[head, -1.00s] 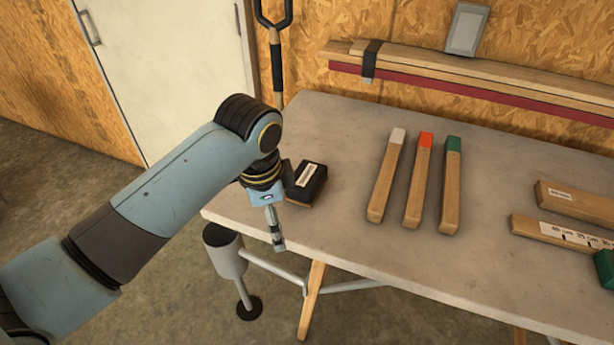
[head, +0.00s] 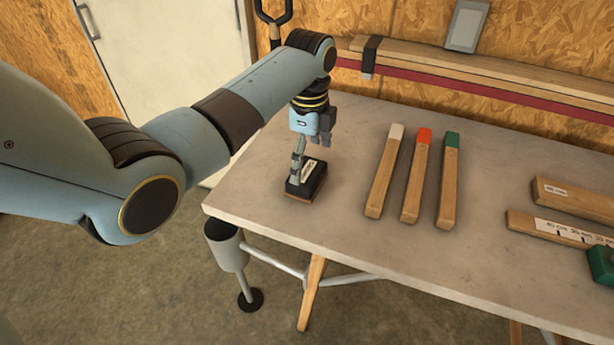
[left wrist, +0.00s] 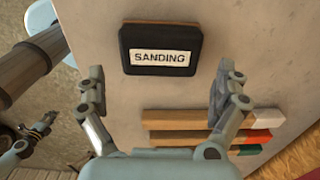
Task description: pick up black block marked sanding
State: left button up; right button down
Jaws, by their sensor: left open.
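The black block (head: 306,181) with a pale label and a brown underside lies on the grey table (head: 260,200) near its left end. In the left wrist view the black block (left wrist: 161,48) shows its label, which reads SANDING. My left gripper (head: 312,150) is open above the block, with one finger partly covering it in the head view. In the left wrist view the left gripper (left wrist: 160,80) has its fingers spread wide, with the block ahead of the gap and nothing between them.
Wooden bars with a white tip (head: 385,170), a red tip (head: 418,175) and a green tip (head: 448,180) lie right of the block. More wooden pieces (head: 575,197) and a green block (head: 602,265) lie farther right. Clear tabletop surrounds the black block.

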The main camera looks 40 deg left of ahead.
aim_at(307, 171)
pick_arm(q)
jog(key=f, duration=0.5)
jog(key=shift+a, duration=0.2)
jog(key=shift+r, duration=0.1)
jog(key=c, duration=0.9)
